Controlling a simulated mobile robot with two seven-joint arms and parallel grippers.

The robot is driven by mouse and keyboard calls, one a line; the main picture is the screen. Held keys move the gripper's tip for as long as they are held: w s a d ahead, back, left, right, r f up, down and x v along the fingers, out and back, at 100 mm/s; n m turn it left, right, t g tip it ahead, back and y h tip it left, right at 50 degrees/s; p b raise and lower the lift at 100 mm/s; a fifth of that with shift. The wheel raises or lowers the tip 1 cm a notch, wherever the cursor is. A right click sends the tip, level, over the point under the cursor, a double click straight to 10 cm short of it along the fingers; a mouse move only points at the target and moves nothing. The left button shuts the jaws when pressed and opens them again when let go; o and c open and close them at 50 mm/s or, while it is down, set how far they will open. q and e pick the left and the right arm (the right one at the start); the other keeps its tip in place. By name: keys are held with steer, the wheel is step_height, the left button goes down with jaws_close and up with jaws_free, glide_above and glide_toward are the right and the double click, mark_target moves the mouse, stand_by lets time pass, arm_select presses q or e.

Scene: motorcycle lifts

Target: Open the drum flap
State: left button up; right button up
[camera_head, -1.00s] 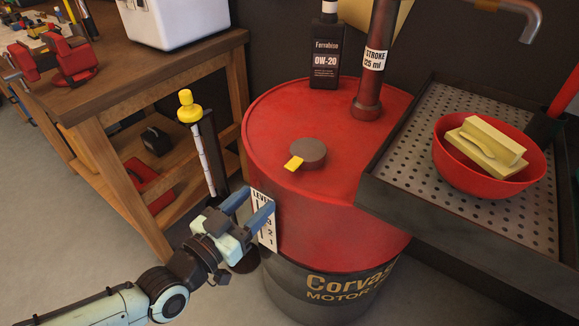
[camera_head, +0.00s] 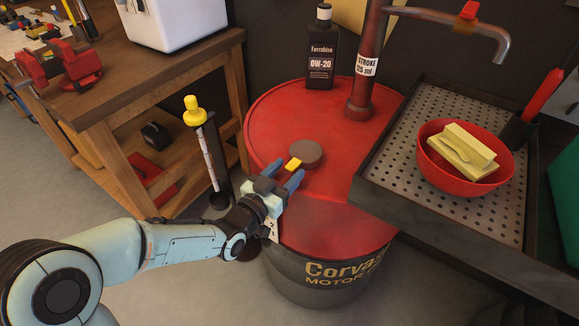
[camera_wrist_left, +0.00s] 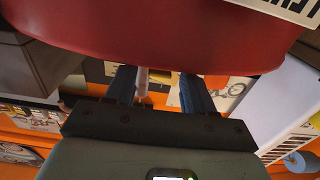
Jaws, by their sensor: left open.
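The red drum (camera_head: 325,205) stands upright with a dark lower half. On its top lies a round brown flap (camera_head: 306,153) with a yellow tab (camera_head: 293,164) at its front left; the flap looks closed. My left gripper (camera_head: 286,174) is open, its two blue fingers pointing at the tab from the front left. The fingertips are close to the tab; I cannot tell whether they touch it. In the left wrist view the two fingers (camera_wrist_left: 160,90) are apart with nothing held between them, and the red drum (camera_wrist_left: 150,35) fills the top. My right gripper is not in view.
A black oil bottle (camera_head: 320,55) and a red pump pipe (camera_head: 362,90) stand on the drum's back. A perforated tray (camera_head: 400,150) with a red bowl (camera_head: 450,178) is to the right. A yellow-capped stand (camera_head: 209,150) and wooden bench (camera_head: 105,110) are left.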

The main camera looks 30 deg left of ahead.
arm_select(q)
steer(key=shift+w, duration=0.95)
steer(key=shift+c, duration=0.3)
